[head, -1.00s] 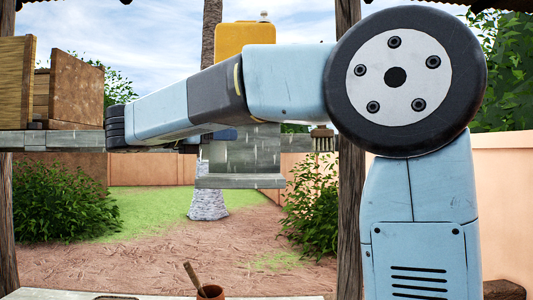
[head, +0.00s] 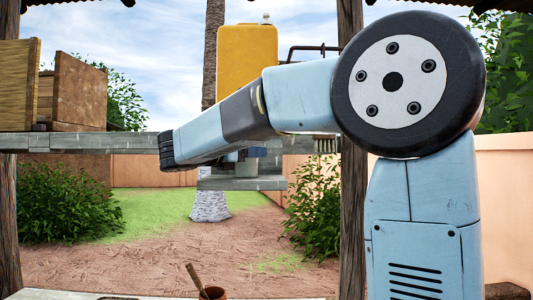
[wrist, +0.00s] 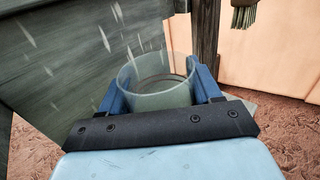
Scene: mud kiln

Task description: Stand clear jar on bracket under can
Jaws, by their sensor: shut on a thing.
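The clear jar (wrist: 155,88) is between the two blue fingers of my gripper (wrist: 160,78) in the wrist view, its open rim showing. The gripper is shut on it. In the head view my arm hides most of the gripper and I cannot make out the jar clearly. The grey bracket (head: 242,184) has a flat ledge below my arm. The yellow can (head: 247,62) stands above it, with a small pale cap on top. In the wrist view a grey streaked panel (wrist: 70,60) is close on the jar's left. I cannot tell whether the jar touches the ledge.
Wooden crates (head: 78,98) stand on the grey shelf (head: 80,143) at the left. A brush (wrist: 240,14) hangs to the right of the bracket, near a wooden post (head: 352,200). A brown pot with a stick (head: 212,293) is at the bottom of the head view.

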